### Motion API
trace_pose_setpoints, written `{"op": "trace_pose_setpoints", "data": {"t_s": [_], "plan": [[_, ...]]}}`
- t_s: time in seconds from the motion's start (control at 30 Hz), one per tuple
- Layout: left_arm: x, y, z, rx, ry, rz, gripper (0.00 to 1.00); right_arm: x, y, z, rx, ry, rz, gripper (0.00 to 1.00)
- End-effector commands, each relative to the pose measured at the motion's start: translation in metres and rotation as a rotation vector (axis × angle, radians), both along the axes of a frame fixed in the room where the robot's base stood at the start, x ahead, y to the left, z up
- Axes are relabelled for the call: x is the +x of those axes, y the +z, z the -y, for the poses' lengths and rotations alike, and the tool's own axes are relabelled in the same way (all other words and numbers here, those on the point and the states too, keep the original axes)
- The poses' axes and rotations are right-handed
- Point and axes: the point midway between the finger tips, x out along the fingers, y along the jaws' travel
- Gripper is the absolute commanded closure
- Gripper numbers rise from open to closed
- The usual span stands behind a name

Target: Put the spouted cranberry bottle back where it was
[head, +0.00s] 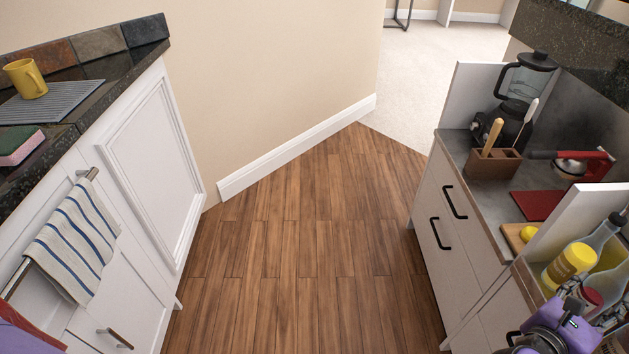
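At the lower right edge, a clear bottle with a dark pouring tip (605,234) leans in or behind a white-walled bin (567,222). A yellow container (570,263) and a dark red one with a pale rim (590,299) stand beside it. I cannot tell for certain which is the spouted cranberry bottle. My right gripper (585,303), purple and black, is in front of these containers and partly cut off by the frame. Its fingertips are cluttered, so its opening and any hold are unclear. Only a purple piece of my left arm shows at the lower left; its gripper is out of view.
The right counter (459,143) holds a blender (517,95), a wooden utensil caddy (492,163), a red mat (538,204) and a cutting board (514,238). The left counter (95,95) carries a yellow mug (25,78) and sponge (18,146). The wooden floor (305,240) between is clear.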

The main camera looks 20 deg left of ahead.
Motion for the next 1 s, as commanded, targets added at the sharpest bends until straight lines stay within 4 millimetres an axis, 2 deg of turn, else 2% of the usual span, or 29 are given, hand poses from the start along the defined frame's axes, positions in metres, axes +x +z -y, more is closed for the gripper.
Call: {"op": "trace_pose_setpoints", "data": {"t_s": [0.43,0.47,0.5,0.87,1.0], "plan": [[0.003,-0.003,0.0,-0.002,0.003,0.004,0.38,0.0,-0.005,0.0,-0.001,0.0,0.004,0.99],[0.003,-0.002,0.0,-0.002,0.003,0.005,0.38,0.0,-0.005,0.0,0.0,0.0,0.003,0.51],[0.004,-0.002,0.0,-0.002,0.003,0.005,0.38,0.0,-0.005,0.0,0.0,0.0,0.003,0.47],[0.005,0.001,0.0,-0.001,0.004,0.008,0.38,0.0,-0.001,0.0,0.0,0.001,0.004,0.47],[0.004,0.001,0.0,-0.001,0.003,0.008,0.38,-0.012,-0.002,-0.011,0.002,0.002,0.001,0.47]]}}
